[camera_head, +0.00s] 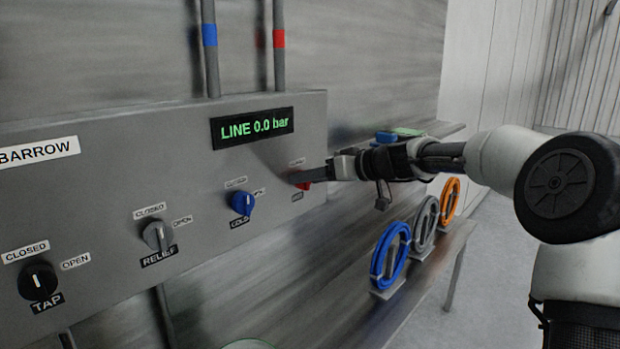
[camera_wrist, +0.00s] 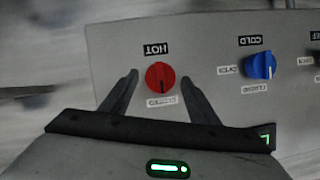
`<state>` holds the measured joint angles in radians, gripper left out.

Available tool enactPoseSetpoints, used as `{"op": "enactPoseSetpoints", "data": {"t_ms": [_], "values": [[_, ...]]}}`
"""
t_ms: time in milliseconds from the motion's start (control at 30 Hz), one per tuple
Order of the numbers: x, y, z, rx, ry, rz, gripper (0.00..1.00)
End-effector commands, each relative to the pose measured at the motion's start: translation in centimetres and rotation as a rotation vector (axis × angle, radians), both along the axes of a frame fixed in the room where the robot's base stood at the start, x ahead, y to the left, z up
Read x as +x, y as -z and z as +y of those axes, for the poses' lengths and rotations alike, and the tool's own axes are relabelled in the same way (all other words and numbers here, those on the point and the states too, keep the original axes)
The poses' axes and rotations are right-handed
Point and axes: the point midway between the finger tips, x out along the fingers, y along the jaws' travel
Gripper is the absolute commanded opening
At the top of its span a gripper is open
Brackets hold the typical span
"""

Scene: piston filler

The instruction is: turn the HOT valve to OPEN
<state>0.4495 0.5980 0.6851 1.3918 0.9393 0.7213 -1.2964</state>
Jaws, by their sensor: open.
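The HOT valve is a red knob (camera_wrist: 160,77) on the grey panel, seen upside down in the wrist view with its HOT label (camera_wrist: 156,49) above and its CLOSED label (camera_wrist: 162,101) below. The knob's dark mark seems to point toward the CLOSED label. My gripper (camera_wrist: 160,82) is open, with one finger on each side of the knob; I cannot tell whether they touch it. In the head view my gripper (camera_head: 324,173) reaches in from the right and partly hides the red knob (camera_head: 303,183). No OPEN label for HOT is readable.
The blue COLD knob (camera_head: 242,203) is close to the left of HOT. The grey RELIEF knob (camera_head: 158,236) and black TAP knob (camera_head: 38,281) are farther left. The display (camera_head: 253,128) reads LINE 0.0 bar. Coloured hoops, including a blue one (camera_head: 389,255), stand on a shelf below my arm.

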Motion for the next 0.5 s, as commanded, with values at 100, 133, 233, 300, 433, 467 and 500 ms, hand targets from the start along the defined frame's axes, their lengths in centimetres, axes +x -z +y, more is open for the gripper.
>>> {"op": "enactPoseSetpoints", "data": {"t_ms": [100, 133, 233, 300, 433, 467, 500], "values": [[0.24, 0.15, 0.31, 0.0, 0.001, 0.0, 0.55], [0.26, 0.17, 0.34, 0.0, 0.001, 0.0, 0.55], [0.27, 0.19, 0.36, 0.0, 0.001, 0.0, 0.55], [0.26, 0.18, 0.34, 0.0, 0.001, 0.0, 0.55], [0.24, 0.18, 0.34, 0.0, 0.001, 0.0, 0.4], [0.24, 0.18, 0.34, 0.0, 0.001, 0.0, 0.35], [0.24, 0.18, 0.34, 0.0, 0.001, 0.0, 0.28]]}}
